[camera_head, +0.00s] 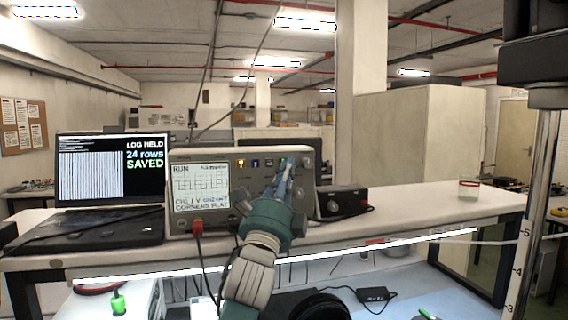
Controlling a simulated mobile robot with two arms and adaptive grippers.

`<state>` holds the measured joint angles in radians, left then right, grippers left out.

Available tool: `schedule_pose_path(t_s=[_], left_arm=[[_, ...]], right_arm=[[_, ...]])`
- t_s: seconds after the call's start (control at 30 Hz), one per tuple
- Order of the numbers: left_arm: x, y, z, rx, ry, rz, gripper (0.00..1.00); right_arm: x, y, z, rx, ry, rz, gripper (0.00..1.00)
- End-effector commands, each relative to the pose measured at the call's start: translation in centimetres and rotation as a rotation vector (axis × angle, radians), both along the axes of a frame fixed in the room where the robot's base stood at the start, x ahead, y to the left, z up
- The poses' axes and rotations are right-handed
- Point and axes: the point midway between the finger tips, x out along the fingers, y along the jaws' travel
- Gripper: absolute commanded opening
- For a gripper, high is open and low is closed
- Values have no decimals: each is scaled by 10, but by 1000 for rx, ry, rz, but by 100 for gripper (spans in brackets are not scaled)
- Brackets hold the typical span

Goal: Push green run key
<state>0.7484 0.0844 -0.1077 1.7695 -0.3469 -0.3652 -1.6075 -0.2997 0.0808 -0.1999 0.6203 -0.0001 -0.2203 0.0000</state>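My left gripper (288,165) is in front of the panel's right half, fingers pointing up at the right part of the key row. Its fingers are close together and look shut, with nothing seen between them. A small greenish patch shows at the fingertips; I cannot tell whether they touch a key. My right gripper is not in view.
A laptop (110,170) showing LOG HELD, 24 rows SAVED stands left of the instrument. A black box with a knob (342,203) is close on its right. A glass (469,189) stands far right on the white shelf (420,205); the shelf between is clear. A red-plugged cable (197,229) hangs from the instrument's front.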

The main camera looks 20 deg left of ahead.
Motion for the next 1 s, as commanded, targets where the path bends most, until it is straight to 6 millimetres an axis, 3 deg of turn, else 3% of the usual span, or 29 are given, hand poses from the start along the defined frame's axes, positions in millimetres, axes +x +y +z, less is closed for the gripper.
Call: schedule_pose_path(t_s=[0.57,1.0], left_arm=[[4,3,0,0,0,0,0],[-10,-6,0,-1,0,-1,0]], right_arm=[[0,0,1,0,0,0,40],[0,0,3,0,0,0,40]])
